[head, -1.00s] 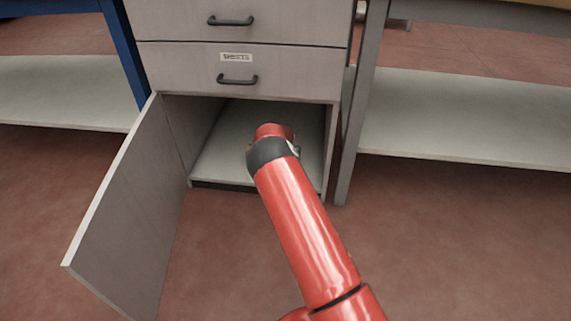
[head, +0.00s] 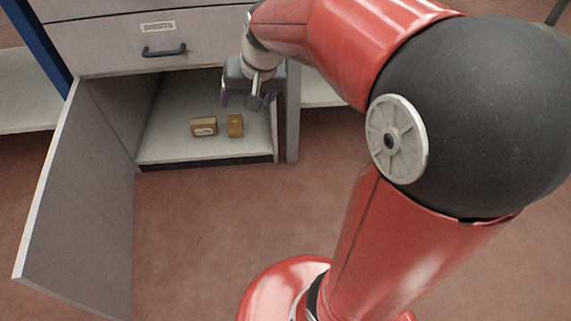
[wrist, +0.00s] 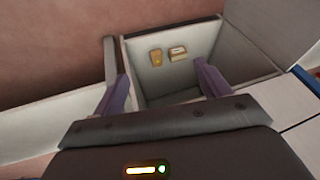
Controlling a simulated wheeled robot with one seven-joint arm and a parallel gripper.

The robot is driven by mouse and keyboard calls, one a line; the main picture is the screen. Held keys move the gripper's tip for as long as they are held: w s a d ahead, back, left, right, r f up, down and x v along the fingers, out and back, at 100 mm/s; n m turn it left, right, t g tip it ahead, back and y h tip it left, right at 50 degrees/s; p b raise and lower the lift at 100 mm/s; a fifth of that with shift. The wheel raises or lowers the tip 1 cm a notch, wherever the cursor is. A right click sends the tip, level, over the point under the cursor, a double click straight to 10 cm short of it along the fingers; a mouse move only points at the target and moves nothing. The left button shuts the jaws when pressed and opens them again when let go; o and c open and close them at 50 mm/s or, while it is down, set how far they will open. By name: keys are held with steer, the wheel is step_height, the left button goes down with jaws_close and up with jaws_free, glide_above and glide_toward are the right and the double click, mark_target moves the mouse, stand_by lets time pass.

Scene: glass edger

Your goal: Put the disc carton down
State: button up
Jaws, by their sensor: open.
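Two small brown cartons stand apart on the pale floor of the open cabinet (head: 165,151). The left carton (head: 204,126) has a white label on its front; the right carton (head: 235,125) is narrower and upright. I cannot tell which is the disc carton. In the wrist view the labelled carton (wrist: 178,53) is on the right and the narrow one (wrist: 156,57) on the left. My gripper (head: 243,98) is open and empty at the cabinet's upper right front. In the wrist view both cartons lie beyond the open fingers (wrist: 160,75), touching neither.
The cabinet door (head: 80,195) stands open at the left. A closed drawer with a black handle (head: 164,50) and a label is just above the opening. A grey post (head: 292,120) stands at the right. The red floor in front is clear.

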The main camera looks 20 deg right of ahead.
steer(key=s+n+h, duration=0.1)
steer(key=s+n, duration=0.1)
steer(key=s, duration=1.8)
steer(key=shift+s+a+t+h, duration=0.25)
steer(key=shift+s+t+h, duration=0.05)
steer(key=shift+s+t, duration=0.1)
